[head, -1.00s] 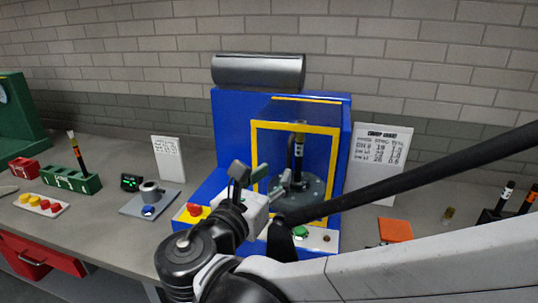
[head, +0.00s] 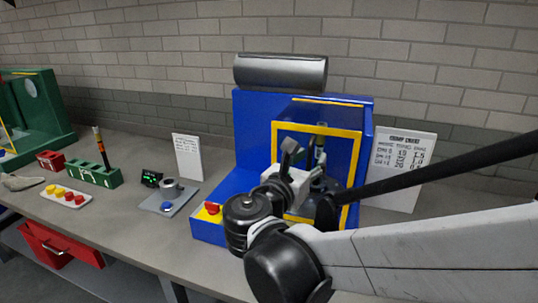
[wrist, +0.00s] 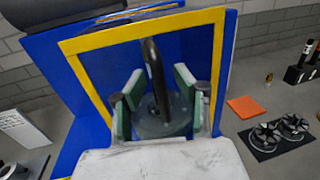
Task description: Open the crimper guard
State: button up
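The crimper is a blue machine (head: 252,130) with a dark cylinder on top. Its guard is a yellow-framed panel (head: 318,127) across the front, and the frame fills much of the wrist view (wrist: 140,29). Inside stands a round dark die base with an upright black hose (wrist: 154,70). My gripper (head: 302,152) is in front of the guard in the head view.
A red button (head: 211,208) on a yellow plate is at the machine's front left. A grey gauge plate (head: 166,201), green rack (head: 95,174) and button tray (head: 65,196) lie further left. An orange block (wrist: 245,107) and black fittings (wrist: 281,133) lie to the right in the wrist view.

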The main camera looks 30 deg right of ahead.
jog(key=shift+c, duration=0.4)
grip_shut()
